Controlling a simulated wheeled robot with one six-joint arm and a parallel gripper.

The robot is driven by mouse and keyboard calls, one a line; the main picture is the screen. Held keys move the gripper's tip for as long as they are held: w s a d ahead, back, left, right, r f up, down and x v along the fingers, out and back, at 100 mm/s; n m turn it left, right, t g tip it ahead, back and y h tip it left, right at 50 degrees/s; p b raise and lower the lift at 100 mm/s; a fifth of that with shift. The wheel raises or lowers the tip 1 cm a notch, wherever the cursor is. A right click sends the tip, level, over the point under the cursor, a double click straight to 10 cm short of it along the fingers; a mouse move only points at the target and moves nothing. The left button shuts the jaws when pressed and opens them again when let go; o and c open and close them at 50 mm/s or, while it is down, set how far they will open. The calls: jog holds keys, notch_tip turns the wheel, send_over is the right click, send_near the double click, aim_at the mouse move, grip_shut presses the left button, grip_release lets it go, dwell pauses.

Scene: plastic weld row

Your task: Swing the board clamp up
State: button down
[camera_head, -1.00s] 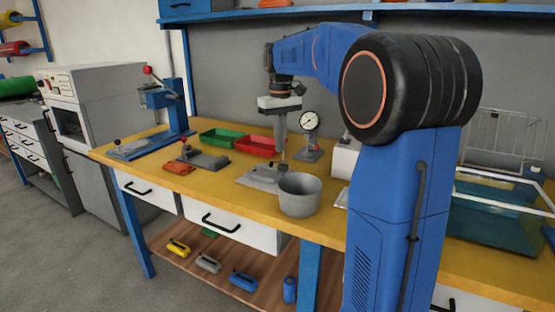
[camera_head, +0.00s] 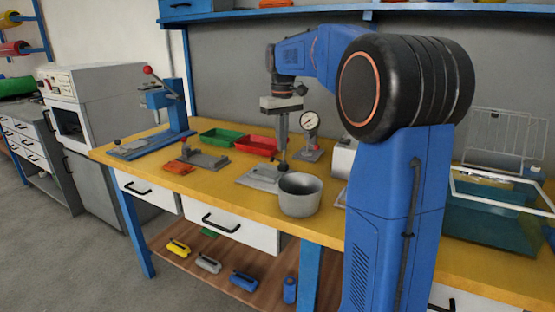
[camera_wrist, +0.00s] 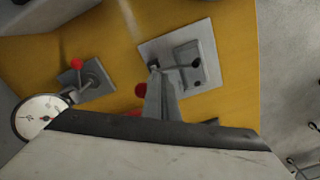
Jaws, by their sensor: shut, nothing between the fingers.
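The board clamp (camera_head: 263,177) is a flat grey plate with a small grey fixture on the yellow bench. In the wrist view the plate (camera_wrist: 149,51) shows its fixture with a thin lever (camera_wrist: 177,67) lying low across it, ending in a black knob (camera_wrist: 197,62). My gripper (camera_head: 283,160) points down over the right part of the plate. In the wrist view my gripper (camera_wrist: 160,84) is shut and empty, close to the lever's pivot end. I cannot tell whether it touches the lever. A red knob (camera_wrist: 140,90) shows partly behind the fingers.
A grey pot (camera_head: 300,197) stands just in front of the plate. A dial gauge (camera_head: 310,123) stands behind right. Red (camera_head: 256,146) and green (camera_head: 218,137) trays lie behind left. Another grey fixture (camera_head: 205,160) sits left.

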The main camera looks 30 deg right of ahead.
jog(key=shift+w+d+f, duration=0.2)
jog(key=shift+w+d, duration=0.05)
jog(key=shift+d, duration=0.1)
dwell(0.3)
jog(key=shift+w+d+f, duration=0.2)
jog(key=shift+d+f, duration=0.05)
jog(key=shift+d, duration=0.1)
jog(key=shift+s+a, duration=0.1)
jog(key=shift+a, duration=0.05)
jog(key=shift+s+a+r, duration=0.1)
jog(key=shift+s+a, duration=0.2)
jog(key=shift+a, duration=0.15)
notch_tip(320, 180, up, 7)
dwell(0.9)
dwell(0.4)
